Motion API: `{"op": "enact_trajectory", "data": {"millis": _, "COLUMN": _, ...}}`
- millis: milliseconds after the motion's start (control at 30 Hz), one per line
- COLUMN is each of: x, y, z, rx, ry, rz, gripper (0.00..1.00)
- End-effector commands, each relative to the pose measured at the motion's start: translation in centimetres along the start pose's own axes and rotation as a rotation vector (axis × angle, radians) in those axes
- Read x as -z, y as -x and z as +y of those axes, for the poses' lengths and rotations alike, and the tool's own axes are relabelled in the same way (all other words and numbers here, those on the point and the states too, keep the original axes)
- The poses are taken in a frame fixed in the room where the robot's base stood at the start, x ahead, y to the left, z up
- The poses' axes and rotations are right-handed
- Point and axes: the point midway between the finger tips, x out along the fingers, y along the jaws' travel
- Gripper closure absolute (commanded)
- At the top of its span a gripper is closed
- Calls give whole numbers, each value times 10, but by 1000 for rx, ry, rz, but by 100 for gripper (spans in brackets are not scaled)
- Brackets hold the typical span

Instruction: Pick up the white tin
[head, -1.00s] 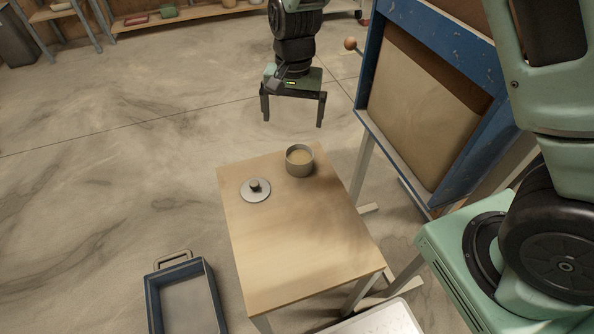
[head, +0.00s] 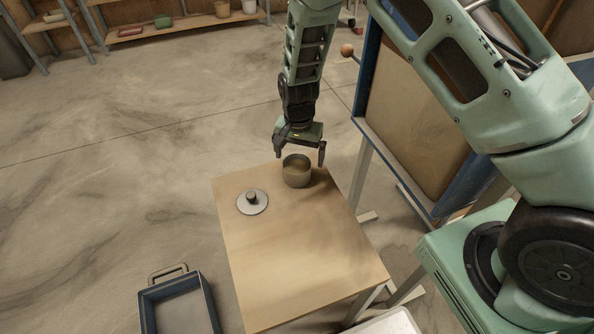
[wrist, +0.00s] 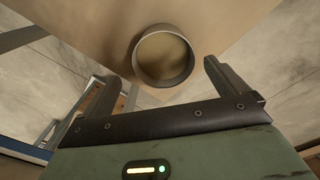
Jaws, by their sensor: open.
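A round, open tin (head: 297,174), greyish-white in this light, stands upright near the far edge of the small wooden table. Tan contents show inside it. In the wrist view the tin (wrist: 163,56) appears beyond and between the finger tips, its wall clear of both. My gripper (head: 301,158) is open and empty, pointing down over the far side of the tin. Its fingers are spread wider than the tin, and in the wrist view they lie either side of it (wrist: 160,75). A grey lid with a dark knob (head: 252,201) lies flat on the table, left of the tin.
The wooden table (head: 290,260) is otherwise bare. A blue-framed machine panel (head: 420,130) stands close on the right. A blue tray with a handle (head: 150,310) is at the lower left. Shelves (head: 180,30) with pots stand far back. Open floor lies left.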

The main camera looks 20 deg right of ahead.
Motion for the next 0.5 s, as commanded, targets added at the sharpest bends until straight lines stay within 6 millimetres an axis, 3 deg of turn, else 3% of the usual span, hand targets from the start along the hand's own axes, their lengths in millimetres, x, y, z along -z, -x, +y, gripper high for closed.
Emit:
{"op": "enact_trajectory", "data": {"millis": 333, "x": -4, "y": -42, "z": -5, "rx": -3, "ry": 1, "rz": -2, "gripper": 2}}
{"op": "enact_trajectory", "data": {"millis": 500, "x": -4, "y": -53, "z": -6, "rx": 0, "ry": 1, "rz": 0, "gripper": 2}}
